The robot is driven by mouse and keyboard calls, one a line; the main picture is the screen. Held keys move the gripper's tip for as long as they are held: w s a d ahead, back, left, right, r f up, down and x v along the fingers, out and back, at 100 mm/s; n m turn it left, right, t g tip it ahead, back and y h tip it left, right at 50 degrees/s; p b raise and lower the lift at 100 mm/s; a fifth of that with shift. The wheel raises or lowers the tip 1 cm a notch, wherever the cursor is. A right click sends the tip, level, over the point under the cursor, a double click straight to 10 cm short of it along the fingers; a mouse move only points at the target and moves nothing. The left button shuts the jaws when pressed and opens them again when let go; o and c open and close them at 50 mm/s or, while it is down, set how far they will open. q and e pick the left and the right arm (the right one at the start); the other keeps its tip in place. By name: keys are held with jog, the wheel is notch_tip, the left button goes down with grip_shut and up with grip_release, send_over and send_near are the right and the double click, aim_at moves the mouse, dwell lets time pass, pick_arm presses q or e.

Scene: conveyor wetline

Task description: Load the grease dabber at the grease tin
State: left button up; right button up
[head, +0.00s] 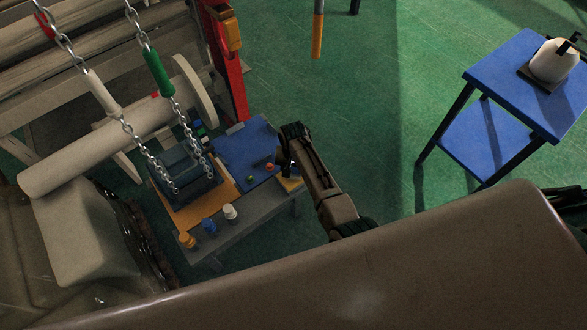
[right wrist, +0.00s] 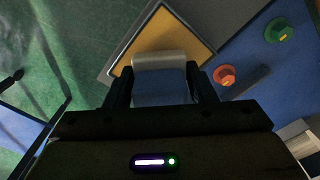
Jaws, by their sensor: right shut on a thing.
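My right gripper (head: 289,160) is at the right end of the low bench. In the right wrist view its fingers (right wrist: 161,84) are shut on a blue block with a pale rounded end, which looks like the grease dabber (right wrist: 160,90). The dabber's pale end lies over a yellow-orange square with a grey rim, probably the grease tin (right wrist: 190,32). In the head view the yellow square (head: 291,185) shows just below the gripper. I cannot tell whether the dabber touches it. My left gripper is not in view.
A red knob (right wrist: 224,75) and a green knob (right wrist: 278,30) stand on the blue surface beside the yellow square. Chains (head: 165,75) hang over a dark block (head: 183,172) on the bench. A blue side table (head: 510,75) with a white container (head: 553,60) stands right. Green floor between is clear.

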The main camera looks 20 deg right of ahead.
jog(key=shift+f+b, duration=0.3)
jog(key=shift+f, duration=0.15)
dwell(0.6)
jog(key=shift+s+f, duration=0.1)
dwell(1.4)
jog(key=shift+p, duration=0.3)
notch_tip(320, 180, up, 7)
jog(key=p, duration=0.7)
jog(key=shift+p, duration=0.35)
